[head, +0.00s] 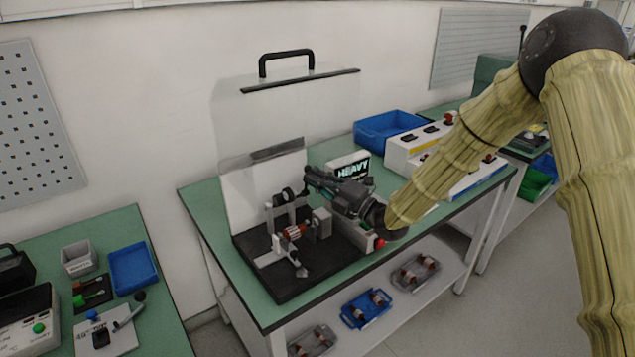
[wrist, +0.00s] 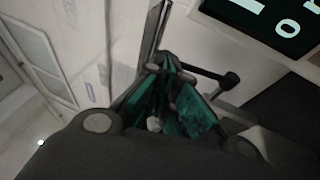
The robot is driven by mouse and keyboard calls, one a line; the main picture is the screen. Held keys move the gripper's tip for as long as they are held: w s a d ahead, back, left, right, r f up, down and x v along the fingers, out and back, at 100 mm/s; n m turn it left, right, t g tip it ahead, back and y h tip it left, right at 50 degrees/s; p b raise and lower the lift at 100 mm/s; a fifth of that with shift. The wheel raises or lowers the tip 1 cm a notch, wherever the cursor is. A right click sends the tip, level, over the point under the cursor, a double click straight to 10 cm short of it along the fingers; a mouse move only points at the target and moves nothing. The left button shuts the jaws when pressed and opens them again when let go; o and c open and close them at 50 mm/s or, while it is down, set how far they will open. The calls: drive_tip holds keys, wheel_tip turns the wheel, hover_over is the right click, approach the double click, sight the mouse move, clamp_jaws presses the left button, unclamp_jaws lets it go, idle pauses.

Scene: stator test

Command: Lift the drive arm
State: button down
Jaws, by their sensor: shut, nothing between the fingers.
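My gripper (head: 309,180) is shut and empty above the back of the black test stand (head: 300,287). A black rod with a round end (head: 284,196), which looks like the drive arm, is just left of the fingertips in the head view. In the wrist view, the shut fingers (wrist: 165,68) with teal pads point away from me. A black bar with a round knob (wrist: 228,82) shows to their right. I cannot tell whether the fingers touch it. A copper-wound rotor (head: 293,233) lies on the stand below. My gripper hides part of the stand's right side.
A clear cover with a black handle (head: 287,55) stands raised behind the stand. A display reading HEAVY (head: 349,167) is close behind my gripper. A blue bin (head: 392,128) and a white control box (head: 404,153) are at the right. A grey post (head: 322,223) stands beside the rotor.

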drive_tip(key=shift+w+a+r+b, duration=0.3)
drive_tip(key=shift+w+a+b, duration=0.15)
drive_tip(key=shift+b, duration=0.6)
drive_tip(key=shift+w+a+r+b, duration=0.3)
drive_tip(key=shift+w+b, duration=0.2)
drive_tip(key=shift+b, duration=0.55)
